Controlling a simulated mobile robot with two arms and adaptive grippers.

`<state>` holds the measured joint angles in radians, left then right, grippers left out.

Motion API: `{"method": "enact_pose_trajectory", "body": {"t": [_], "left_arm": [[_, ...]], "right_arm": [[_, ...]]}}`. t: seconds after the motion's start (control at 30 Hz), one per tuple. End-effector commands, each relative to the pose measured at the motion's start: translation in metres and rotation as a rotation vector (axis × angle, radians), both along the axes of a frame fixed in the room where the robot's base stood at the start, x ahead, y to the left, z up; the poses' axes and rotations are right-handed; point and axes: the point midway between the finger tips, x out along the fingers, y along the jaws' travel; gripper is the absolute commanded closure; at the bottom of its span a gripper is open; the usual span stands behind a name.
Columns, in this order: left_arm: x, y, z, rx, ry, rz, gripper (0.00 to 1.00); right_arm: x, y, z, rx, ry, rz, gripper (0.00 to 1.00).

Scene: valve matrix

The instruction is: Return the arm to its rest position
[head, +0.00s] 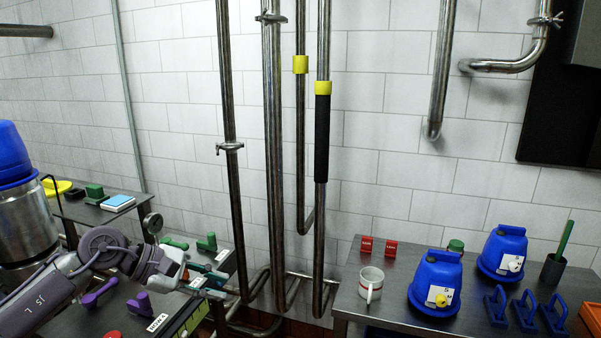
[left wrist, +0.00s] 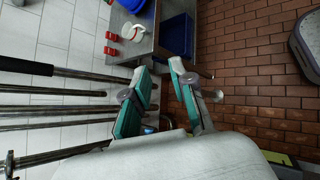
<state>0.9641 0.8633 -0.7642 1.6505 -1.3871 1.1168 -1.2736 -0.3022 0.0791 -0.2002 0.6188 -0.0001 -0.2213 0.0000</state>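My left arm (head: 100,262) comes in from the left over the valve table, bent at the elbow. My left gripper (head: 214,284) sits at its end, above the right edge of that table. In the left wrist view its two teal finger pads (left wrist: 160,70) stand apart with nothing between them, so it is open and empty. Beyond the fingertips in that view lie a steel table and a brick-tiled floor. My right arm and right gripper are not in view.
The valve table (head: 85,318) bears purple handles (head: 100,292) and green handles (head: 207,242) close to my arm. Vertical steel pipes (head: 273,150) stand right of the gripper. A right-hand table (head: 385,315) holds a white mug (head: 371,285) and blue containers (head: 436,283).

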Motion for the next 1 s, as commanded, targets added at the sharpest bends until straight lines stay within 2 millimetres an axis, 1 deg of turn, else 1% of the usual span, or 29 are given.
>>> {"method": "enact_pose_trajectory", "body": {"t": [0.03,0.07,0.1,0.17,0.2,0.23,0.27,0.3,0.33,0.37,0.4,0.43,0.47,0.5,0.53,0.57,0.6,0.63,0.67,0.7,0.77,0.8,0.87,0.9,0.97,1.0], "left_arm": [[-0.011,-0.041,0.0,-0.189,0.053,0.017,0.75],[-0.017,-0.062,0.007,-0.322,0.094,0.043,0.75],[-0.023,-0.083,0.018,-0.495,0.156,0.086,0.75],[-0.029,-0.102,0.036,-0.751,0.27,0.163,0.75],[-0.031,-0.107,0.046,-0.919,0.359,0.223,0.75],[-0.032,-0.108,0.052,-1.044,0.433,0.273,0.75],[-0.032,-0.105,0.057,-1.166,0.507,0.328,0.75],[-0.03,-0.097,0.059,-1.328,0.614,0.408,0.75],[-0.028,-0.088,0.058,-1.446,0.696,0.471,0.75],[-0.027,-0.078,0.053,-1.562,0.782,0.54,0.75],[-0.026,-0.062,0.043,-1.713,0.897,0.64,0.75],[-0.026,-0.05,0.032,-1.824,0.984,0.72,0.75],[-0.027,-0.037,0.018,-1.931,1.071,0.805,0.75],[-0.031,-0.019,-0.005,-2.069,1.184,0.926,0.75],[-0.037,-0.007,-0.025,-2.167,1.264,1.026,0.75],[-0.044,0.004,-0.044,-2.256,1.335,1.12,0.75],[-0.056,0.016,-0.069,-2.362,1.421,1.245,0.75],[-0.066,0.023,-0.088,2.424,-1.474,-1.337,0.75],[-0.078,0.03,-0.107,2.312,-1.415,-1.331,0.75],[-0.096,0.037,-0.13,2.171,-1.339,-1.323,0.75],[-0.124,0.043,-0.161,1.99,-1.23,-1.309,0.75],[-0.142,0.046,-0.177,1.888,-1.165,-1.3,0.75],[-0.166,0.048,-0.196,1.764,-1.083,-1.289,0.75],[-0.181,0.048,-0.207,1.694,-1.033,-1.283,0.75],[-0.202,0.048,-0.219,1.601,-0.968,-1.273,0.75],[-0.216,0.048,-0.227,1.544,-0.924,-1.268,0.75]], "right_arm": [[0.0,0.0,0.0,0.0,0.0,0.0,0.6],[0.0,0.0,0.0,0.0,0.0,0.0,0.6],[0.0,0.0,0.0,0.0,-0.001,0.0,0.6],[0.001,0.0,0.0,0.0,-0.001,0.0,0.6],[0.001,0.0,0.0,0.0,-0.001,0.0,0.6],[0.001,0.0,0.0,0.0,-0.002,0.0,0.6],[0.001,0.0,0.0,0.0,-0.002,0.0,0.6],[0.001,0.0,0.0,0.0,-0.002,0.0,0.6],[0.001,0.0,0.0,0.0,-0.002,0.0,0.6],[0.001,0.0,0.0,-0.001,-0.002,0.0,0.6],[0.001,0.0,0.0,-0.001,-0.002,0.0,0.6],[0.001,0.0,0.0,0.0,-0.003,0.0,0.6],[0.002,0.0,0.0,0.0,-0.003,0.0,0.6],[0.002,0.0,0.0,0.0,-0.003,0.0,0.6],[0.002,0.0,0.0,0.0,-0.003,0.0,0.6],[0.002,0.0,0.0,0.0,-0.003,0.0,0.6],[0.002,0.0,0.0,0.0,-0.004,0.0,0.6],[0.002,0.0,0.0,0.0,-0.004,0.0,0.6],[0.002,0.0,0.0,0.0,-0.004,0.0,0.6],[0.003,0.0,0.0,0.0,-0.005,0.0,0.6],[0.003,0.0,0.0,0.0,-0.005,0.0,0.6],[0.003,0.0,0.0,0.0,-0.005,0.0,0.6],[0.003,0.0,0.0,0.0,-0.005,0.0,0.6],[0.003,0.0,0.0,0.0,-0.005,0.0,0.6],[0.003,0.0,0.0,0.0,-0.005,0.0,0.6],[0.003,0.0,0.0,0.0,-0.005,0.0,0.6]]}}
